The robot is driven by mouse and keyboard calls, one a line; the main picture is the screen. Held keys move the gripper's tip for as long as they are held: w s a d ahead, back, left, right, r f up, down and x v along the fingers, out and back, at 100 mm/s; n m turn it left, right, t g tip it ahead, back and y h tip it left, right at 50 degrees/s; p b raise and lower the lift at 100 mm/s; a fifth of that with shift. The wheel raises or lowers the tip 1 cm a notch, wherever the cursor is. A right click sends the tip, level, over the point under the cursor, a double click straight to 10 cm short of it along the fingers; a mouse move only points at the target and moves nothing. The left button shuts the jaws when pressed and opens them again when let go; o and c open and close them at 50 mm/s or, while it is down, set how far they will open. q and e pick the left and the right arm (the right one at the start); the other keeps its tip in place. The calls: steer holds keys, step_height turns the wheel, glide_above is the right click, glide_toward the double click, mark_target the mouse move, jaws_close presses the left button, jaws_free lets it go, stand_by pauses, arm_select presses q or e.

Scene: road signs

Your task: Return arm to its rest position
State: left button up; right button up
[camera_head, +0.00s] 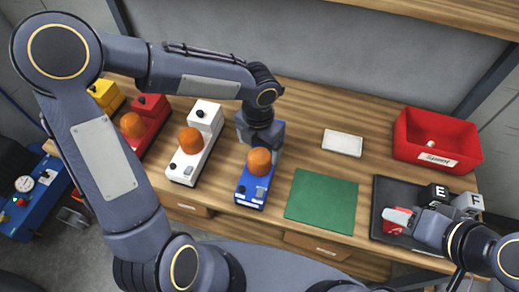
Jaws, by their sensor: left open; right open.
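My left arm reaches in from the left over the bench. My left gripper (258,137) points down over the back of the blue unit (250,193), behind its orange dome (259,161). Its fingertips are mostly hidden, and I cannot tell whether they touch the unit. My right gripper (405,217) comes in from the lower right, low over the black tray (391,188). It is open. A small red piece (392,228) shows at its fingers; I cannot tell whether it is touched. Cubes marked E (437,192) and F (469,203) are beside this gripper.
A white unit (204,150), a red unit (150,112) and a yellow unit (106,95) stand left of the blue one. A green mat (321,201) and a white plate (342,143) lie mid-bench. A red bin (435,138) stands at the back right.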

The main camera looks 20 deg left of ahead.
arm_select(q)
steer(key=shift+r, duration=0.3)
steer(key=shift+s+a+r+n, duration=0.2)
steer(key=shift+a+n, duration=0.15)
steer(key=shift+n, duration=0.15)
steer(key=s+a+r+m+t+h+b, duration=0.2)
steer(key=s+a+m, duration=0.2)
steer(key=m, duration=1.1)
steer(key=s+a+r+m+t+h+b, duration=0.1)
steer(key=s+a+r+m+t+b, duration=0.1)
steer(key=s+m, duration=0.9)
steer(key=a+r+m+t, duration=0.1)
steer(key=a+m, duration=0.1)
steer(key=m, duration=0.2)
steer(key=shift+s+a+m+t+h, duration=0.15)
steer(key=shift+s+m+t+h, duration=0.15)
steer(key=shift+h, duration=0.1)
